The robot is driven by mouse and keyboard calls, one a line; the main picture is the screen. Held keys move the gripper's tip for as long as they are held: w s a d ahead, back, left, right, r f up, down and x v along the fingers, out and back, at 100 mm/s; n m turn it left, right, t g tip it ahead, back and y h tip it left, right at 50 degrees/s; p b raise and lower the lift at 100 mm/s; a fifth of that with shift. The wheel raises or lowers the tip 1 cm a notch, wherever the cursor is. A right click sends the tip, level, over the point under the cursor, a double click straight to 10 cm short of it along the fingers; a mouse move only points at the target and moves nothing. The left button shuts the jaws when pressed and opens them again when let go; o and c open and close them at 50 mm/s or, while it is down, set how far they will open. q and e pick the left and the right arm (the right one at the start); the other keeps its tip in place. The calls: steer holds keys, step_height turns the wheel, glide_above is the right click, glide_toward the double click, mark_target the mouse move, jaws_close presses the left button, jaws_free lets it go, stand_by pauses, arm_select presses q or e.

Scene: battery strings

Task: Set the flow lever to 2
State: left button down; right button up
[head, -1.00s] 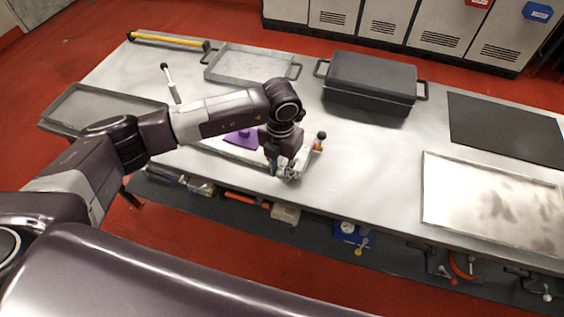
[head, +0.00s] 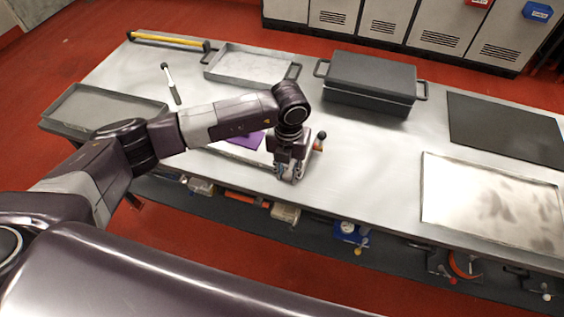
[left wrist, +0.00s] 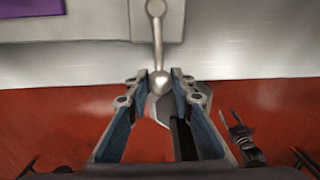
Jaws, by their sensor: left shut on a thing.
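My left gripper (head: 289,178) is over the front edge of the table, at the front of a pale flat unit. In the left wrist view my left gripper (left wrist: 160,88) has its fingertips on either side of the ball end of a metal lever (left wrist: 157,42). The ball sits between the tips, and the lever runs from it to a round pivot at the top of the picture. The gripper is shut on this lever. The pale unit (left wrist: 95,24) carries the pivot. No scale numbers can be read. In the head view the gripper hides the lever. My right gripper is not in view.
A dark lidded box (head: 370,80) and grey trays are farther back. A stained pale tray (head: 490,205) lies right. Clear tabletop lies between.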

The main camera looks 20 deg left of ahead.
arm_select(q)
steer(key=shift+d+n, duration=0.85)
steer(key=shift+n, duration=0.25)
steer(key=c, duration=1.7)
jaws_free()
steer(key=shift+a+r+p, duration=0.1)
steer(key=shift+r+p, duration=2.15)
steer(key=shift+r, duration=1.3)
steer(key=shift+f, duration=0.1)
